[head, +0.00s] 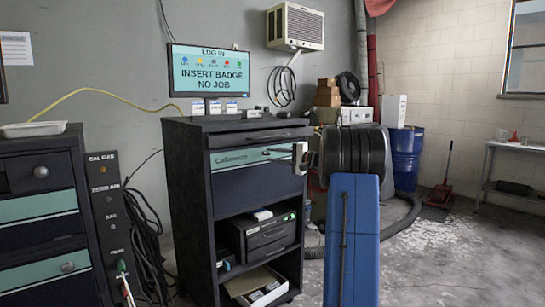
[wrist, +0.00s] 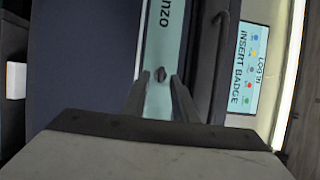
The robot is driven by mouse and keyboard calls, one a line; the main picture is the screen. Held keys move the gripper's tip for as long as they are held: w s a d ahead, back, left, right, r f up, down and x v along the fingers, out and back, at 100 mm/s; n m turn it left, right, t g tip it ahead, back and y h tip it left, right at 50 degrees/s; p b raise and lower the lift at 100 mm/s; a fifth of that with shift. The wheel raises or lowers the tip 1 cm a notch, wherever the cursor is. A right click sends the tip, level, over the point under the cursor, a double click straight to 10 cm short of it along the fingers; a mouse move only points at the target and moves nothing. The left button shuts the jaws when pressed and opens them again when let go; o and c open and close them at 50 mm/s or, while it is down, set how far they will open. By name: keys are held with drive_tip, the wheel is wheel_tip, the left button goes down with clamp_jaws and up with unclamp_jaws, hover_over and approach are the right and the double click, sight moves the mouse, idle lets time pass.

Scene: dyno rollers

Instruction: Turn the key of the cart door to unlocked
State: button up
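The cart (head: 188,190) is a dark cabinet in the middle of the head view. Its door (head: 235,185) is the dark upper panel with a teal stripe, and it is closed. In the wrist view the picture is turned sideways and the stripe (wrist: 158,35) runs up and down. A small dark key (wrist: 160,74) sits on the stripe. My gripper (wrist: 159,80) is open, with one finger on each side of the key and a visible gap to both. In the head view my gripper (head: 275,152) reaches the door from the right. The key cannot be made out there.
A monitor (head: 210,72) stands above the cart. A second cabinet (head: 40,210) is at the left. A blue barrel (head: 406,160) stands behind at the right. The floor at the right is mostly clear.

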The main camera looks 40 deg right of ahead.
drive_tip(key=v, duration=1.6)
drive_tip(key=shift+s, duration=0.25)
